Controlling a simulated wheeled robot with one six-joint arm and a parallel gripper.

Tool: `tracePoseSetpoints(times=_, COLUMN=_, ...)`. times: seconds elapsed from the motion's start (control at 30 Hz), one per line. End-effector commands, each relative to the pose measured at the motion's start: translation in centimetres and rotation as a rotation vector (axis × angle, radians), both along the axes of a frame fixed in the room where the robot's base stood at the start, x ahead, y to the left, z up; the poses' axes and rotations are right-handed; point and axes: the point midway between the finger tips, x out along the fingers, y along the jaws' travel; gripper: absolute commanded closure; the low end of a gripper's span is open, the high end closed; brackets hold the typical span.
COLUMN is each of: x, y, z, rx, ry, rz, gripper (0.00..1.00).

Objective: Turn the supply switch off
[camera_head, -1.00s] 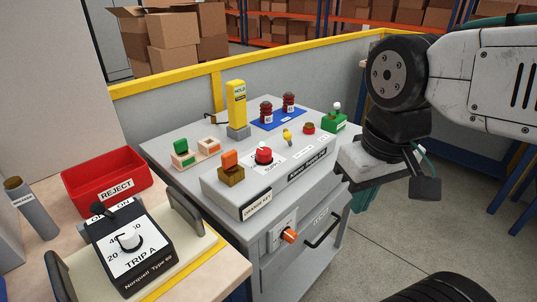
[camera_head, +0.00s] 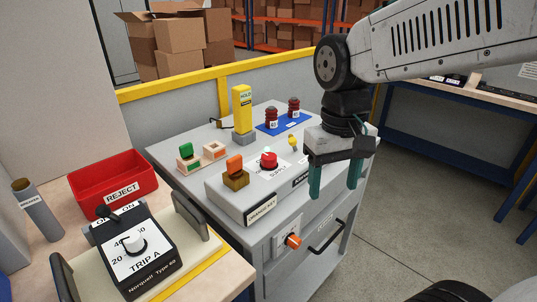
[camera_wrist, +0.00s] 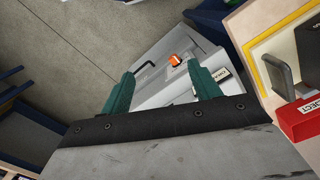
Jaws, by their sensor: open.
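An orange rotary handle (camera_head: 293,241) sits on a white plate on the front face of the grey cart (camera_head: 262,250). No legible label names it as the supply switch. In the wrist view the orange handle (camera_wrist: 174,60) shows beyond and between my fingers. My gripper (camera_head: 333,192) hangs with its two green fingers pointing down, apart and empty. It is above and to the right of the handle, in front of the cart's right side. It does not touch the handle. In the wrist view my gripper (camera_wrist: 161,72) also shows open.
A black drawer bar (camera_head: 326,235) sticks out right of the handle. The cart top carries a red button (camera_head: 268,159), an orange key block (camera_head: 235,172) and a yellow HOLD post (camera_head: 242,112). A bench with a TRIP A box (camera_head: 130,260) stands left.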

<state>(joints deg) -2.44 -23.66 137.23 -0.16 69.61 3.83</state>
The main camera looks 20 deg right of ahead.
Motion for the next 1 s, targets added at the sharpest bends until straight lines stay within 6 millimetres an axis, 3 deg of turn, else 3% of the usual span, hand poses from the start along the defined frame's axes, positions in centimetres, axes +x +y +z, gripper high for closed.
tracePoseSetpoints(times=0.03, x=2.2, y=0.3, z=-0.2, rx=-0.003, ry=0.021, rz=-0.027, gripper=0.38)
tracePoseSetpoints(times=0.3, x=13.9, y=2.2, z=-1.7, rx=-0.029, ry=0.051, rz=-0.286, gripper=0.38)
tracePoseSetpoints(times=0.53, x=22.9, y=3.7, z=-2.8, rx=-0.036, ry=0.005, rz=-0.588, gripper=0.38)
tracePoseSetpoints(times=0.6, x=24.5, y=3.9, z=-1.9, rx=-0.025, ry=-0.031, rz=-0.68, gripper=0.38)
tracePoseSetpoints(times=0.7, x=25.2, y=3.9, z=-1.1, rx=-0.016, ry=-0.055, rz=-0.772, gripper=0.38)
tracePoseSetpoints(times=0.87, x=25.1, y=3.9, z=-1.8, rx=-0.019, ry=-0.054, rz=-0.828, gripper=0.38)
tracePoseSetpoints(times=1.0, x=25.0, y=3.9, z=-3.7, rx=-0.02, ry=-0.051, rz=-0.828, gripper=0.38)
